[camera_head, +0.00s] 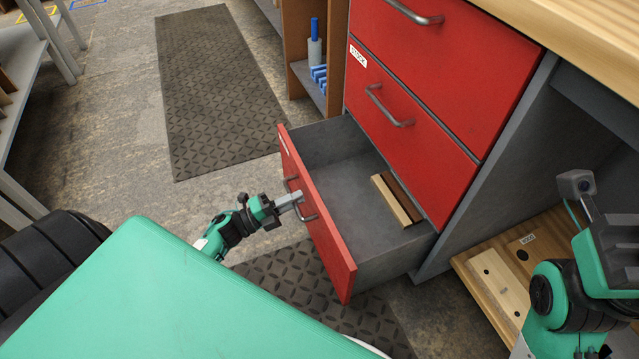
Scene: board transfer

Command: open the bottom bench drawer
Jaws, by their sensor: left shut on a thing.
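The bottom bench drawer (325,232) has a red front and a grey inside, and it stands pulled well out of the bench. Its grey bar handle (312,217) is on the red front. My left gripper (298,200) is shut on this handle, reaching in from the left. A wood block with a light and a dark brown part (397,200) lies inside the drawer near its back right. My right arm is at the lower right edge, and its fingertips do not show clearly.
Two shut red drawers (440,50) (412,128) are above the open one. A wooden board with a pale block (497,283) lies low at the right. A shelf with blue items (318,75) stands behind. Dark mats (215,90) lie on the floor, with free floor at the left.

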